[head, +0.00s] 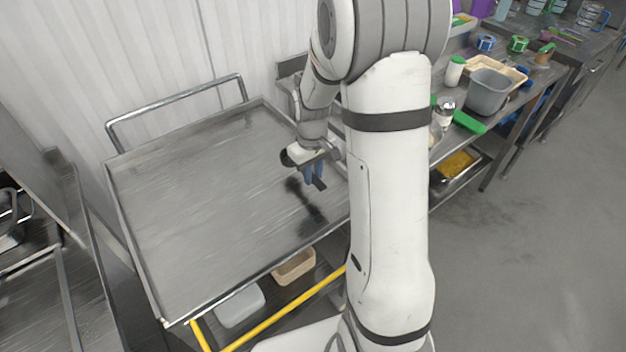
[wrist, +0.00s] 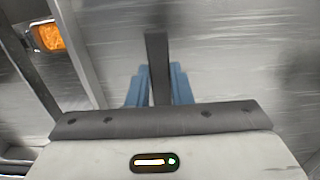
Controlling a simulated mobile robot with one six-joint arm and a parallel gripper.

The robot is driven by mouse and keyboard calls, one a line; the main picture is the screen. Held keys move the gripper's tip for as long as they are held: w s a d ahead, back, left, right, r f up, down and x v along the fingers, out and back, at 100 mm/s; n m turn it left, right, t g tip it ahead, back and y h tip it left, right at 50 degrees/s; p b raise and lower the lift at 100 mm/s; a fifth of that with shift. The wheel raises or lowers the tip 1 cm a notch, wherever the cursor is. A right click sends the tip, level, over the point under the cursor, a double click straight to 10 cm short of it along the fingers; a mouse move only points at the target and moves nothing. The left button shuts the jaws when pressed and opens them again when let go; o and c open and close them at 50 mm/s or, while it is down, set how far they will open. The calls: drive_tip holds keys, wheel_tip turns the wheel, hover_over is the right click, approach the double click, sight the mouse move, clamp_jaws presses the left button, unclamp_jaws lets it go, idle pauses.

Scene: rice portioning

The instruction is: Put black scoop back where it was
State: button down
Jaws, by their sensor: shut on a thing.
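My gripper (head: 314,182) hangs over the right part of the steel cart top (head: 190,200) in the head view. In the wrist view, its blue fingers (wrist: 159,88) are shut on a dark, straight bar, the black scoop's handle (wrist: 157,60). The scoop's bowl cannot be made out in either view. In the head view, a dark patch lies on the cart top below the gripper; it looks like a shadow or reflection. I cannot tell whether the scoop touches the cart top.
A beige tub (head: 294,267) and a white tub (head: 240,304) sit under the cart top, which is mostly clear.

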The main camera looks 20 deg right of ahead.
drive_tip(key=shift+f, duration=2)
drive_tip(key=shift+f, duration=0.15)
drive_tip(key=c, duration=1.3)
unclamp_jaws()
